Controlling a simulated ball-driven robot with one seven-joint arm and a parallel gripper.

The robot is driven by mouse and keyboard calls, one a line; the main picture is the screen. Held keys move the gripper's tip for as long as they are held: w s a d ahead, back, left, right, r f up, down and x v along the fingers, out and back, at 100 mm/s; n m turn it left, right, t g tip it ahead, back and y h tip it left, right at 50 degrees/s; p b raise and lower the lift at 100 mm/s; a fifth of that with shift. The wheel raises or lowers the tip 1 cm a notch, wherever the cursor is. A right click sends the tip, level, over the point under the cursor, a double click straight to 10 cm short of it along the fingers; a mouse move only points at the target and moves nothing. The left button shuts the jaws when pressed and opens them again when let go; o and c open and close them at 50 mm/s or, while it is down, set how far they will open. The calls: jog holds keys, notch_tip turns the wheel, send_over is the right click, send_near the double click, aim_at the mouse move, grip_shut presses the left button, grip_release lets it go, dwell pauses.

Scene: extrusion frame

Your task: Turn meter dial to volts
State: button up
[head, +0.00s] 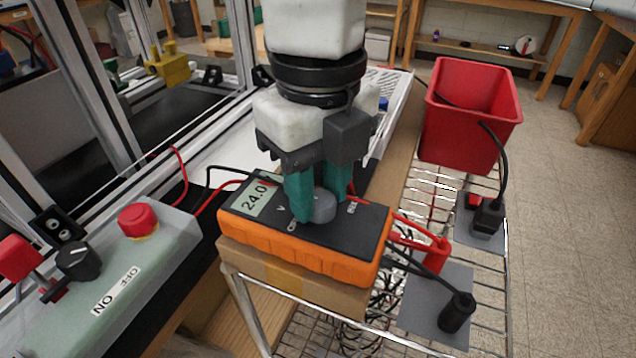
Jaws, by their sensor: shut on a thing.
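The orange and black multimeter (310,256) lies face up on a cardboard box at the centre of the head view. Its display (250,197) reads 24.0. Its grey round dial (323,206) is between the teal fingers of my gripper (319,192), which points down and is shut on it. The fingers and dial hide part of the markings around it. A letter V shows beside the left finger. Red and black leads run from the meter.
A grey control box (110,285) with a red button (138,220) and an ON/OFF knob (78,261) stands at the left beside the metal frame. A red bin (470,115) stands at the back right. Probes (457,312) rest on grey plates at the right.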

aim_at(319, 197)
jog(key=shift+m, duration=1)
jog(key=o, duration=1)
jog(key=shift+o, duration=0.2)
notch_tip(319, 197, up, 11)
jog(key=p, duration=0.1)
jog(key=shift+f, duration=0.1)
